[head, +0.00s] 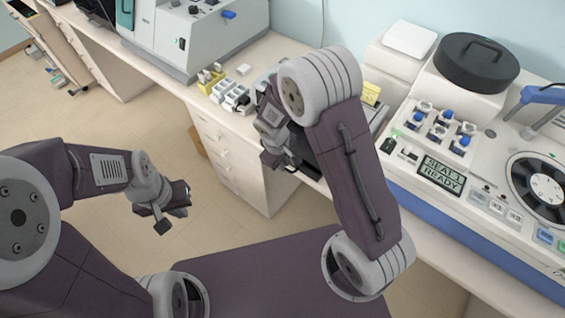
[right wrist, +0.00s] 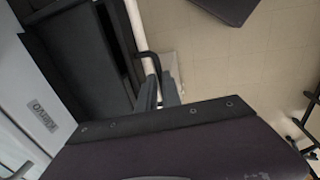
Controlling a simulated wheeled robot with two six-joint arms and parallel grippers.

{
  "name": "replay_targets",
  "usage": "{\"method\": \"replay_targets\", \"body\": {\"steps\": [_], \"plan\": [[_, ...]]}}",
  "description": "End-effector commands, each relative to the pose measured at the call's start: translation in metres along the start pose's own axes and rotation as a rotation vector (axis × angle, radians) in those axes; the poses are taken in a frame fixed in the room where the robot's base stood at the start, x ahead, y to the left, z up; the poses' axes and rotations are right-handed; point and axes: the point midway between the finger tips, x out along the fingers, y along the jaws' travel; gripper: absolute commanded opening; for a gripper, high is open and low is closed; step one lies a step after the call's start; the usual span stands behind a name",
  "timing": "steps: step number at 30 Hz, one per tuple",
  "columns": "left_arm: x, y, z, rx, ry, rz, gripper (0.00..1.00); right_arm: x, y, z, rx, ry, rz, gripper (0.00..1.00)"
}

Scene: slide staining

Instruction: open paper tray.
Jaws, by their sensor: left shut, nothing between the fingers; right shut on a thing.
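A dark paper tray (right wrist: 78,62) shows at the left of the right wrist view, beside a pale printer-like housing (right wrist: 20,95) with a small grey label. A black curved handle (right wrist: 147,70) stands out at the tray's edge. My right gripper (right wrist: 165,92) is shut on this handle. In the head view my right gripper (head: 280,160) is low at the counter edge, and my own arm hides most of the tray there. How far the tray is out is hard to tell. My left gripper (head: 172,213) is shut and empty over the floor, well away from the counter.
A yellow box (head: 211,78) and small white racks (head: 233,96) sit left of my right arm. A grey instrument (head: 195,38) stands at the back. The floor (head: 120,120) between is clear.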

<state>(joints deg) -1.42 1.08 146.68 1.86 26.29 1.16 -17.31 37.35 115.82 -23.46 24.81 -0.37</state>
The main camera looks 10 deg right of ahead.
Motion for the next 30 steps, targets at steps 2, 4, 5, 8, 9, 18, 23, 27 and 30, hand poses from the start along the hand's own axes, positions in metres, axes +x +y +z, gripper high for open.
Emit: {"method": "replay_targets", "body": {"steps": [2, 4, 5, 8, 9, 18, 23, 27, 30], "plan": [[0.0, 0.0, 0.0, 0.0, 0.0, 0.0, 0.0, 0.0001, -0.0001, 0.0001, 0.0, 0.0, 0.0, 0.0], [0.0, 0.0, 0.0, 0.0, 0.0, 0.0, 0.0, 0.0001, -0.0001, 0.0001, 0.0, 0.0, 0.0, 0.0], [0.0, 0.0, 0.0, 0.0, 0.0, 0.0, 0.0, 0.0001, -0.0001, 0.0001, 0.0, 0.0, 0.0, 0.0], [0.0, 0.0, 0.0, 0.0, 0.0, 0.0, 0.0, 0.0001, -0.0001, 0.0001, 0.0, 0.0, 0.0, 0.0], [0.0, 0.0, 0.0, 0.0, 0.0, 0.0, 0.0, 0.0001, -0.0001, 0.0001, 0.0, 0.0, 0.0, 0.0], [0.0, 0.0, 0.0, 0.0, 0.0, 0.0, 0.0, 0.0001, -0.0001, 0.0002, 0.0, -0.001, 0.0, 0.0], [0.0, 0.0, 0.0, 0.0, 0.0, 0.0, 0.0, 0.0001, -0.0001, 0.0002, 0.0, -0.001, 0.0, 0.0], [0.0001, 0.0, 0.0, 0.0, 0.0, 0.0, 0.0, 0.0001, -0.0001, 0.0003, 0.0, -0.001, 0.0, 0.0], [0.003, 0.0, 0.0003, 0.0, 0.0, 0.0, 0.0, 0.0002, -0.0061, -0.0004, -0.001, 0.0, 0.0, 0.0]]}}
